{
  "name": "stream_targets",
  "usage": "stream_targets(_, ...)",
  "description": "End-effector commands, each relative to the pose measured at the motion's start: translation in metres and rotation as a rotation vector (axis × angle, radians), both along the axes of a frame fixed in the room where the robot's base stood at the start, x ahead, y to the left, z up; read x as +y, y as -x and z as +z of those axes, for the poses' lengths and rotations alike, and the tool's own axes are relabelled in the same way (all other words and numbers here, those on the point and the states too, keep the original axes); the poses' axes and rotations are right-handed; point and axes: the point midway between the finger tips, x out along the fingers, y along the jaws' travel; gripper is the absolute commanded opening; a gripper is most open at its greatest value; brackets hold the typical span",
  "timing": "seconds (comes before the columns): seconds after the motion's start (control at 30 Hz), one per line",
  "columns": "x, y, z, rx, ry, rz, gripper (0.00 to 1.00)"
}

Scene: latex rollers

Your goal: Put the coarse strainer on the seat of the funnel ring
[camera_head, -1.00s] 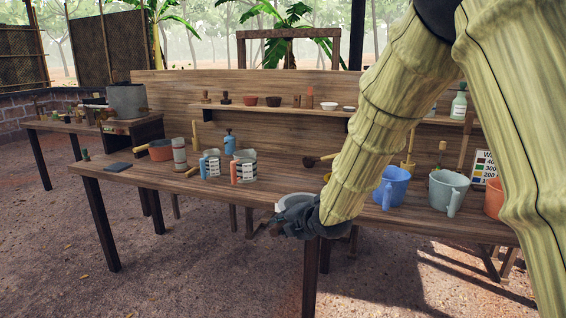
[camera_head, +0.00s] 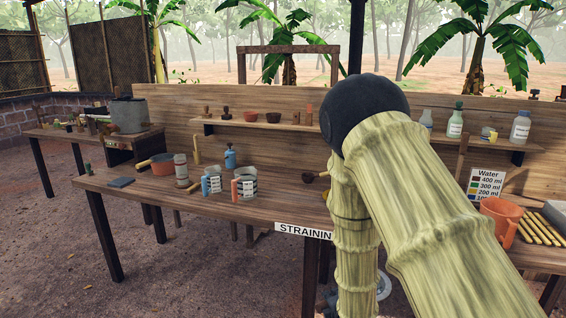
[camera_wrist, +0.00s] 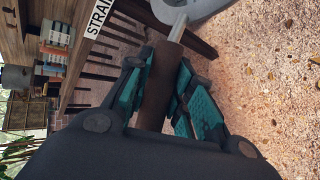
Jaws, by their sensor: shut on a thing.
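In the wrist view my gripper (camera_wrist: 165,75) is shut on a brown handle. A metal shank runs from the handle to a pale grey round piece (camera_wrist: 185,8), cut off by the top edge; I take this to be the coarse strainer. In the head view my own arm hides most of the gripper; a dark bit of it (camera_head: 328,300) and a grey rim (camera_head: 385,286) show low beside the arm, in front of the bench. I cannot make out the funnel ring; my arm covers part of the bench.
The wooden bench (camera_head: 130,197) has a "STRAINING" sign on its front edge. A shelf with bottles runs behind.

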Motion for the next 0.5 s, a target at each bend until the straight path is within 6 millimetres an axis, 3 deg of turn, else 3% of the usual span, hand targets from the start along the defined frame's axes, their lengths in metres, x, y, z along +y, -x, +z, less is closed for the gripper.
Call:
stream_targets(0.2, -0.026, 0.017, -0.008, 0.001, 0.001, -0.065, 0.00)
stream_targets(0.5, -0.029, 0.019, -0.010, -0.002, 0.000, -0.075, 0.00)
